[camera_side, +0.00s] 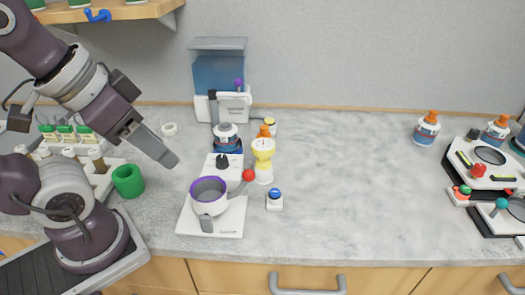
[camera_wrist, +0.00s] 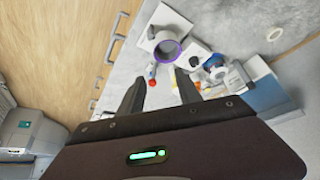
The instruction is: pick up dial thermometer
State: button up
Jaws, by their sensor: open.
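I cannot tell for certain which thing is the dial thermometer. A small purple-headed piece (camera_side: 238,83) on a thin stem stands at the blue-and-white tank unit (camera_side: 218,75) at the back; it is too small to read as a dial. My gripper (camera_side: 172,160) is above the counter at the left, tilted down to the right, well apart from that piece. In the wrist view my gripper (camera_wrist: 158,85) shows two separated fingers with nothing between them. The tank unit is at the right of the wrist view.
A white stirrer plate (camera_side: 228,228) carries a white pot with purple rim (camera_side: 209,193). Behind it stand a yellow-white bottle (camera_side: 263,160) and a jar (camera_side: 226,135). A green cup (camera_side: 128,180) is near my arm. The counter right of centre (camera_side: 350,180) is clear.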

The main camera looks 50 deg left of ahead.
jog(key=o, duration=0.8)
